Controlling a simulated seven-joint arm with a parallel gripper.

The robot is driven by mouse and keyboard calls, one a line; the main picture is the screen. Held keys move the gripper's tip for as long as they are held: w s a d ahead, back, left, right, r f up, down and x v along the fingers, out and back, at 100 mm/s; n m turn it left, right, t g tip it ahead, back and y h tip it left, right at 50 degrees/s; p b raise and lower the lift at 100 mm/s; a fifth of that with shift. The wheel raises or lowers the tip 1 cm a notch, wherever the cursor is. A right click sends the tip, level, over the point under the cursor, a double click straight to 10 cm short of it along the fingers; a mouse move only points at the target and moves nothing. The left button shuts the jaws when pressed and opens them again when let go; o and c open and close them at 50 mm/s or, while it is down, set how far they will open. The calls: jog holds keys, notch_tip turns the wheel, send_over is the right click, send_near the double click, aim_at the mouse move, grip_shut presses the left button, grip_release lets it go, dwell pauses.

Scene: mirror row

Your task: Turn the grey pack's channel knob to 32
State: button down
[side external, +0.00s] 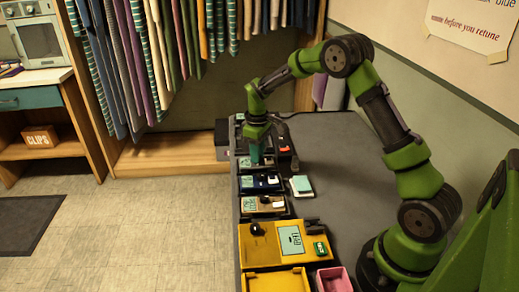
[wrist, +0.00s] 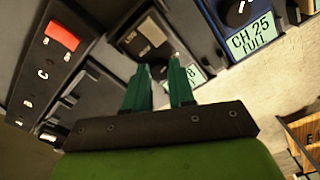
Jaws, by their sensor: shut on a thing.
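The grey pack (wrist: 150,38) is the dark grey box ahead of my fingers in the wrist view, with a paler panel on it. Its teal display (wrist: 196,73) is partly hidden by a finger; only a digit like 8 shows. My gripper (wrist: 160,72) points at this pack and is shut on its channel knob, which the fingers mostly hide. In the side view my gripper (side external: 256,160) reaches down over the far part of the row, and the pack is largely hidden beneath it.
A navy pack (side external: 262,183) reading CH 25 in the wrist view (wrist: 240,35) stands beside the grey one. A tan pack (side external: 264,204) and a yellow unit (side external: 260,248) are nearer. A dark box with a red button (wrist: 62,36) lies close by. The bench's right half (side external: 345,180) is clear.

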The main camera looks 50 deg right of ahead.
jog(key=m, duration=0.4)
jog(key=shift+m, duration=2.3)
jog(key=c, duration=0.9)
grip_release()
jog(key=shift+c, duration=0.2)
jog(key=shift+r, duration=0.1)
notch_tip(320, 180, up, 17)
